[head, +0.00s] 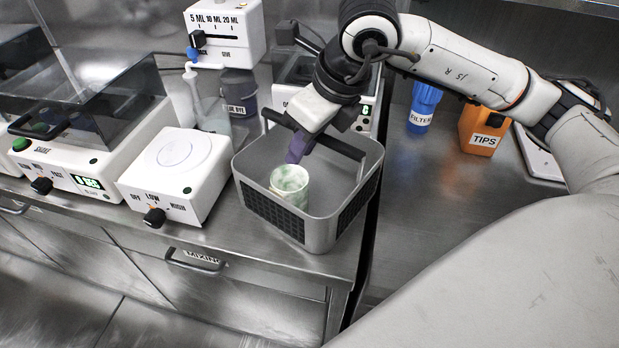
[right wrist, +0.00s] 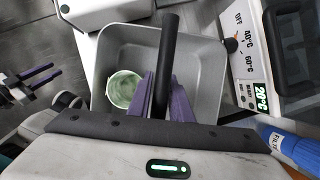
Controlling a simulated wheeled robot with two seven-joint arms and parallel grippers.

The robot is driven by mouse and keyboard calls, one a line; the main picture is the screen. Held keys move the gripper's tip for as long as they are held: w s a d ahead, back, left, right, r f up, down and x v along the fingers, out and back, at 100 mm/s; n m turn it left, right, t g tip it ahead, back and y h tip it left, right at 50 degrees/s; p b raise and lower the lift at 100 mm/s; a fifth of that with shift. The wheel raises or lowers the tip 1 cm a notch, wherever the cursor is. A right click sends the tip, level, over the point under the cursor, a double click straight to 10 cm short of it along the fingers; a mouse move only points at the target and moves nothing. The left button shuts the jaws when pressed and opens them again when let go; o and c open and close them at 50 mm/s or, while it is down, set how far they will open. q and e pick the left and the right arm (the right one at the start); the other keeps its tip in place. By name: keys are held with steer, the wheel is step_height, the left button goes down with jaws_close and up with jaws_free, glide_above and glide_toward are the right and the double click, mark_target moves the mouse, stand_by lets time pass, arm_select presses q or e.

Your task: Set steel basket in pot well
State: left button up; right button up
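The steel basket (head: 318,222) is a grey open box with black mesh panels and a black handle bar. It appears raised and tilted above the counter's front edge. My right gripper (head: 297,148) is over it, and its purple fingers (right wrist: 163,97) close around the black handle bar (right wrist: 166,60). A green-and-white marbled cup (head: 290,184) stands inside the basket. A white heater with a temperature panel (head: 366,112) is behind the basket, and its dark well (right wrist: 298,35) partly shows in the wrist view. My left gripper (right wrist: 36,82) shows there with fingers apart, empty.
A white stirrer-like device (head: 178,172) sits left of the basket, with a lidded shaker (head: 85,180) farther left. A dispenser (head: 227,35) and a dye container (head: 238,92) stand behind. A blue filter bottle (head: 423,108) and an orange tips box (head: 482,132) are right.

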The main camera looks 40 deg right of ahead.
steer(key=shift+f+b, duration=0.2)
steer(key=shift+b, duration=0.1)
stand_by(0.4)
jaws_close()
steer(key=shift+r, duration=0.1)
stand_by(1.1)
